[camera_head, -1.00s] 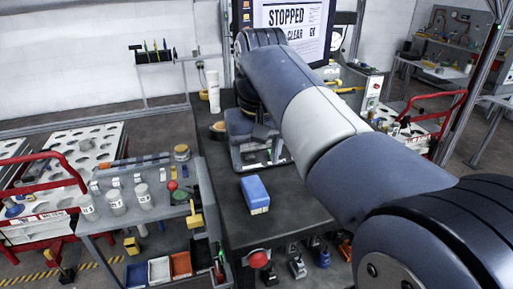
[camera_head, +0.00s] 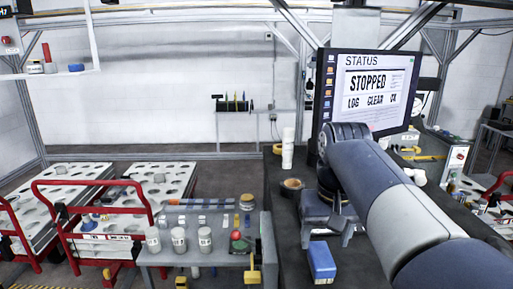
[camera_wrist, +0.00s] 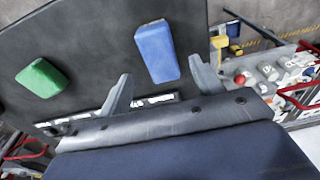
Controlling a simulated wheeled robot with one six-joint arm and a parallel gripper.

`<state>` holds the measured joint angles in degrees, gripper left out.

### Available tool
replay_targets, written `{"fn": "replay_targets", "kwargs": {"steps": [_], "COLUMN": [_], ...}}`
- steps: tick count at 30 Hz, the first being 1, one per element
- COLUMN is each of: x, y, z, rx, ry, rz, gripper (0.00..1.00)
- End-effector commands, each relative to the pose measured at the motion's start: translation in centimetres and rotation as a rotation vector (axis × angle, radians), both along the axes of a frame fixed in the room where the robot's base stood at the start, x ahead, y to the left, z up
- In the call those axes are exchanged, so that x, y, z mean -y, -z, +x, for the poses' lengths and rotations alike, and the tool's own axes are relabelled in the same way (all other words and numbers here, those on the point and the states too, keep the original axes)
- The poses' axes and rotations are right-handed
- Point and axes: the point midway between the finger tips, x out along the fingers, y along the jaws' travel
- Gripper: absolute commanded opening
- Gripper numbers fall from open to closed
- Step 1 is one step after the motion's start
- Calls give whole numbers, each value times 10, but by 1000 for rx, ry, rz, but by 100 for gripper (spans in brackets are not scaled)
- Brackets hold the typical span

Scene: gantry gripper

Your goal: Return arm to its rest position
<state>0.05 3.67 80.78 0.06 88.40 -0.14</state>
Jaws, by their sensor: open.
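My arm reaches in from the lower right in the head view, and my gripper (camera_head: 325,236) hangs from its end over the dark table (camera_head: 283,215). In the wrist view my gripper (camera_wrist: 160,68) has its two fingers spread wide with nothing between them. A blue block (camera_head: 321,262) lies on the table just in front of the gripper in the head view. The blue block (camera_wrist: 157,52) shows beyond the fingers in the wrist view, apart from them. A green block (camera_wrist: 42,78) lies to its left there.
A monitor (camera_head: 368,91) reading STOPPED stands behind the arm. A white cylinder (camera_head: 288,148) and a round tan item (camera_head: 291,184) are on the table's far left side. A grey bench (camera_head: 218,257) with jars stands left; red-handled carts (camera_head: 110,238) are farther left.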

Motion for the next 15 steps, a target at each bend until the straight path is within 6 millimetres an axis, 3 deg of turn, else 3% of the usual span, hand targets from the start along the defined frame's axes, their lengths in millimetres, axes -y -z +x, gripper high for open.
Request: {"fn": "replay_targets", "kwargs": {"steps": [10,15], "x": [0,0], "y": [70,41], "z": [7,9], "rx": [-3,5], "ry": [0,0], "rz": [0,0], "gripper": [62,62]}}
